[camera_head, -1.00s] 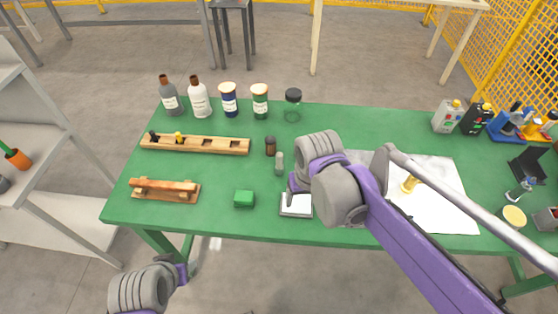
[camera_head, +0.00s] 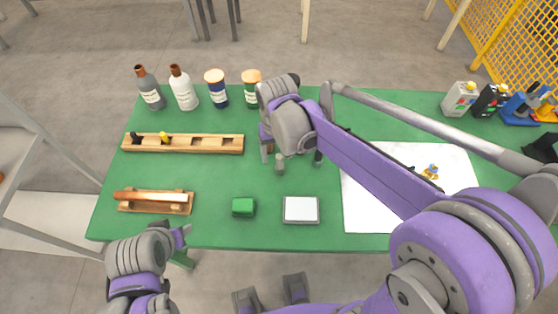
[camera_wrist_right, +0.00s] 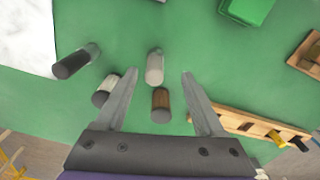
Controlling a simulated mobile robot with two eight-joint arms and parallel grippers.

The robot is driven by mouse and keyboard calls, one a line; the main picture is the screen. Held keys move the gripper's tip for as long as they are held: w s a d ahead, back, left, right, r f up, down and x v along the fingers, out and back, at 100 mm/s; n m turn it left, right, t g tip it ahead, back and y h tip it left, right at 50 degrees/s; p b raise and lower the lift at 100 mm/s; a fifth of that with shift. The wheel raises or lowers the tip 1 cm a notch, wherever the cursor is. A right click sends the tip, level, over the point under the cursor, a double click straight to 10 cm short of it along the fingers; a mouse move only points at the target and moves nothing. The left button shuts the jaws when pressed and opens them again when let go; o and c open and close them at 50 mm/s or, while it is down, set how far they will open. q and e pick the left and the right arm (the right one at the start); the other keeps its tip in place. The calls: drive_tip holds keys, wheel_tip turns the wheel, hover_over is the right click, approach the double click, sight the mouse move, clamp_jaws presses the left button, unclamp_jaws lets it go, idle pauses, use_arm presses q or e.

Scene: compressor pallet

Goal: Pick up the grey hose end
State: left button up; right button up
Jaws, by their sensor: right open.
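I take the small light-grey cylinder on the green table to be the grey hose end (camera_head: 280,163). In the right wrist view the grey hose end (camera_wrist_right: 154,67) lies between the fingertips of my open right gripper (camera_wrist_right: 161,78), nearer the left finger in that picture. I cannot tell whether it is touched. In the head view my right gripper (camera_head: 292,155) is over the middle of the table, partly hiding this spot. A brown-topped cylinder (camera_wrist_right: 160,105) is just behind the grey one, between the fingers. My left gripper (camera_head: 182,238) is at the table's front left edge, its opening unclear.
A pale-topped cylinder (camera_wrist_right: 105,92) and a dark one (camera_wrist_right: 75,62) stand beside the left finger in the wrist view. A green block (camera_head: 243,207), a white-topped pad (camera_head: 301,210), a wooden rack (camera_head: 183,143) and a white sheet (camera_head: 365,211) lie around. Bottles (camera_head: 184,88) stand behind.

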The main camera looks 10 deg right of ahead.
sight(280, 165)
drive_tip(key=f, duration=0.6)
drive_tip(key=shift+d+f, duration=0.35)
drive_tip(key=shift+f, duration=0.05)
clamp_jaws()
